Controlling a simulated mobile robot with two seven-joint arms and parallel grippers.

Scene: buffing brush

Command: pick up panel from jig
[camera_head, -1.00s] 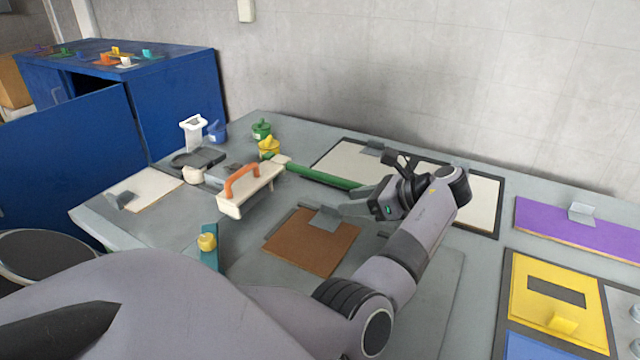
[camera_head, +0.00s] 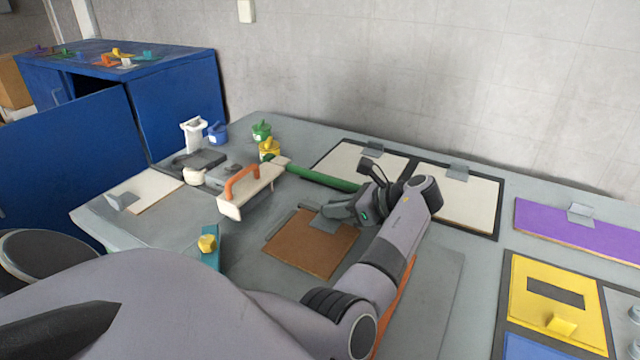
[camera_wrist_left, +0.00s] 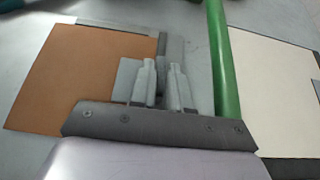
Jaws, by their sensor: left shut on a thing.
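The brown panel (camera_head: 305,247) lies flat on the grey table within a dark jig edge (camera_head: 281,226). In the left wrist view the brown panel (camera_wrist_left: 85,75) lies left of the fingers. The tab (camera_wrist_left: 128,80) shows beside my left gripper (camera_wrist_left: 163,72), partly hidden by a finger. The panel looks still flat, with no clear gap beneath. My right gripper is out of view.
A green bar (camera_head: 322,178) runs close behind my gripper, beside it in the wrist view. A white block with an orange handle (camera_head: 240,184) stands to the left. White panels (camera_head: 460,195) lie behind right. A teal stand with a yellow knob (camera_head: 208,243) is front left.

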